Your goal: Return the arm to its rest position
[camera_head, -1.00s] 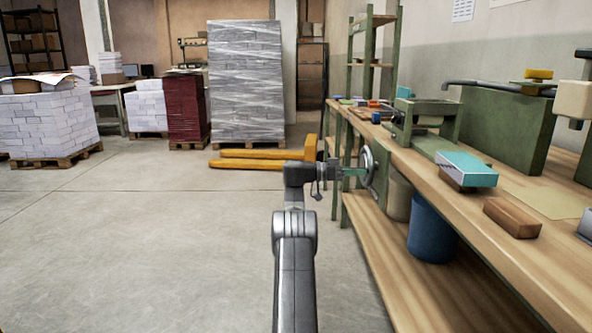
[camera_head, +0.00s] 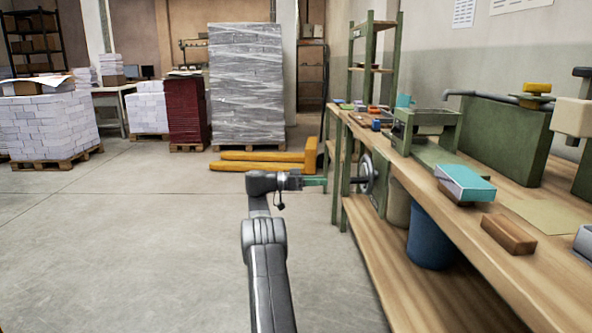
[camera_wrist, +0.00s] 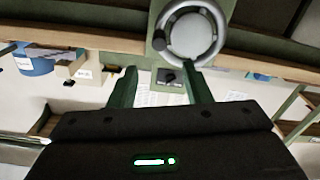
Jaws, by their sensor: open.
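My arm rises from the bottom middle of the head view and bends right at the top. My gripper (camera_head: 314,181) points right, toward the bench side, with its green fingers short of the handwheel (camera_head: 366,174). In the wrist view my gripper (camera_wrist: 160,88) shows two green fingers spread apart with nothing between them. The handwheel (camera_wrist: 190,36) with its dark knob is just past the fingertips at the top of that view. Whether a small gap remains in depth is hard to judge.
The wooden workbench (camera_head: 450,210) runs along the right with a green press (camera_head: 425,128), a teal-topped block (camera_head: 464,183) and a brown block (camera_head: 509,233). A blue bin (camera_head: 432,232) stands on its lower shelf. A yellow pallet jack (camera_head: 262,161) is behind. Floor (camera_head: 130,250) at left is clear.

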